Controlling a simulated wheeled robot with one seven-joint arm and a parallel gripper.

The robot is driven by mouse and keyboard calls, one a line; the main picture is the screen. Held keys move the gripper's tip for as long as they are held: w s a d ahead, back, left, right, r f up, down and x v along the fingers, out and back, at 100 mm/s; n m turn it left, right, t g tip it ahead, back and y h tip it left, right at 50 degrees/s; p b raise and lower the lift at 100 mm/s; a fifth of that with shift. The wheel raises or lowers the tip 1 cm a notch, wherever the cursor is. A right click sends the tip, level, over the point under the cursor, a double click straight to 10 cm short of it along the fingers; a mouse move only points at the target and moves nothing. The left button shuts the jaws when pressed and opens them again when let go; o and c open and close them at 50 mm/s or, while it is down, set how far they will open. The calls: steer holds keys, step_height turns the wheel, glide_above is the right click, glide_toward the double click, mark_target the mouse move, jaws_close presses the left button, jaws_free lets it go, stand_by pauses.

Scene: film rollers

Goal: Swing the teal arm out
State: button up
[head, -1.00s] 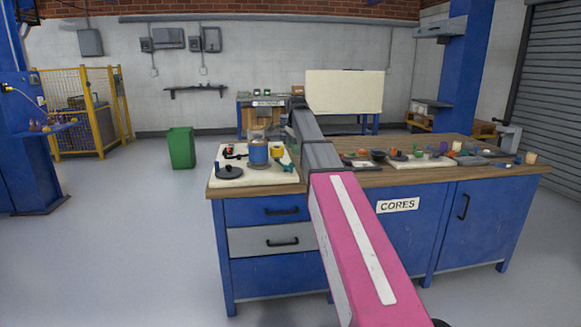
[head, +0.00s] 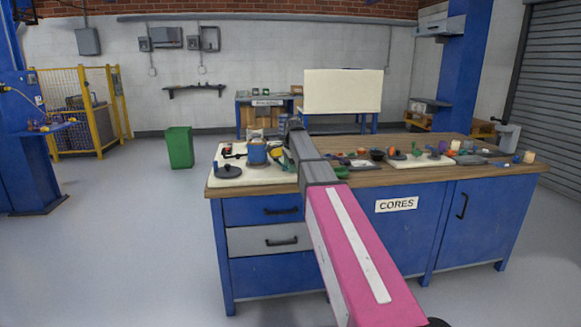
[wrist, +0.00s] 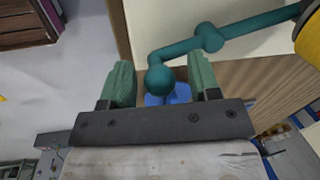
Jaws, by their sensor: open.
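The teal arm (wrist: 185,50) shows in the wrist view as a jointed rod. It runs from a yellow roller (wrist: 312,38) at the upper right to a rounded teal end. My gripper (wrist: 162,80) is open, with one green finger on each side of that end. Gaps show between the end and both fingers, and I see no grip on it. A blue piece (wrist: 172,95) lies below the end, partly hidden by the gripper's dark bar. In the head view my own arm hides most of this spot; the yellow roller (head: 277,153) shows beside it.
A cream board (head: 258,179) on the wooden bench (head: 400,172) carries a blue roller (head: 257,154) and a dark disc (head: 228,171). Several small parts lie on the bench to the right. A green bin (head: 180,147) stands on the floor behind, left.

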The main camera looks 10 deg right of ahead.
jaws_close()
steer(key=shift+a, duration=0.15)
steer(key=a+m, duration=0.1)
steer(key=m, duration=0.1)
steer(key=shift+s+a+m+h, duration=0.1)
steer(key=shift+a+m+h, duration=0.05)
steer(key=shift+m+h, duration=0.2)
steer(key=shift+a+m+h, duration=0.15)
steer(key=shift+a+m, duration=0.4)
steer(key=shift+m, duration=0.55)
steer(key=shift+a+m+h, duration=0.1)
steer(key=shift+a+m, duration=0.4)
steer(key=shift+m, duration=0.55)
jaws_free()
steer(key=shift+r, duration=0.1)
